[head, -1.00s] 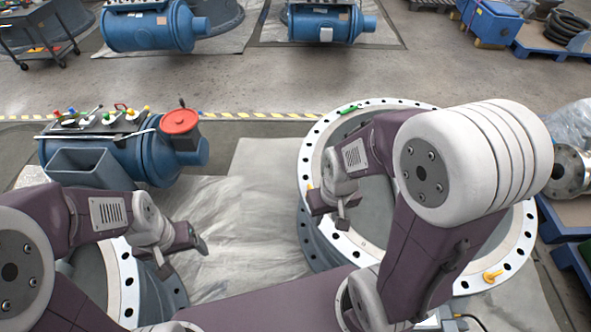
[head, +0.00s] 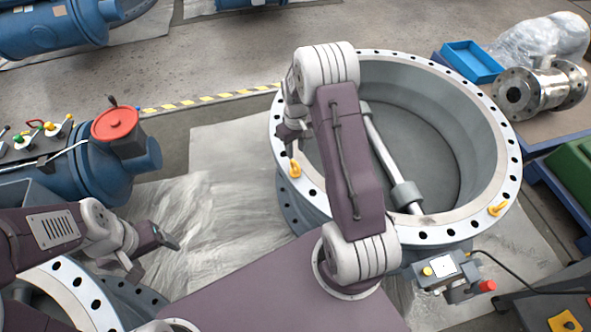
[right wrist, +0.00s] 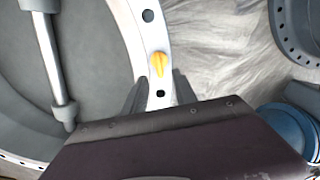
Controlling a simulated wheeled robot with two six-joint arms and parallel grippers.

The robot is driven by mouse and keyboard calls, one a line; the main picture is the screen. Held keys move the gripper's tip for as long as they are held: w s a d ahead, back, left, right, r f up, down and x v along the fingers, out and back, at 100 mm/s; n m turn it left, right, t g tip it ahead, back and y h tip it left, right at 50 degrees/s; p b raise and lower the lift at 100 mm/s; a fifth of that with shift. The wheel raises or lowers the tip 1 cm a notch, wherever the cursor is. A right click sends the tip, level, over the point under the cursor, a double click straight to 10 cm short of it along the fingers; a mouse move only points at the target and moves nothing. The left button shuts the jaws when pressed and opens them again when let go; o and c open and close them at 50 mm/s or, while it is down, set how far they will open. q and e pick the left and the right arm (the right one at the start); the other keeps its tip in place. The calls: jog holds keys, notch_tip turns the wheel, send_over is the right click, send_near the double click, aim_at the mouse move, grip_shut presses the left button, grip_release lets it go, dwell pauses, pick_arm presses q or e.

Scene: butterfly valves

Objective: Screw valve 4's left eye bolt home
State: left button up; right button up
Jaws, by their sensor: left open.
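A large valve body with a white bolt-hole flange (head: 447,236) fills the right half of the head view; no number is readable on it. A yellow eye bolt (head: 295,168) stands on the flange's left side, and another yellow eye bolt (head: 500,208) is at its right front. My right gripper (head: 292,130) is over the left rim. In the right wrist view its two fingers (right wrist: 160,82) are apart and empty, with the left eye bolt (right wrist: 158,64) just past the tips. How deep the bolt sits cannot be told. My left gripper (head: 152,252) is open and empty at lower left.
A blue actuator with a red handwheel (head: 115,125) stands at left. A second flanged ring (head: 88,293) lies below my left arm. A control box (head: 440,268) with a cable sits before the large valve. Grey sheeting (head: 215,215) between the valve bodies is clear.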

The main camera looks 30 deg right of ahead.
aim_at(296, 164)
jog(key=shift+d+f, duration=0.3)
jog(key=shift+f, duration=0.2)
jog(key=shift+a+f, duration=0.1)
jog(key=shift+f, duration=0.3)
notch_tip(296, 164, down, 8)
jog(key=shift+f+b, duration=0.1)
jog(key=shift+b, duration=0.7)
pick_arm(q)
notch_tip(296, 164, down, 2)
jog(key=shift+f, duration=0.1)
pick_arm(e)
grip_shut()
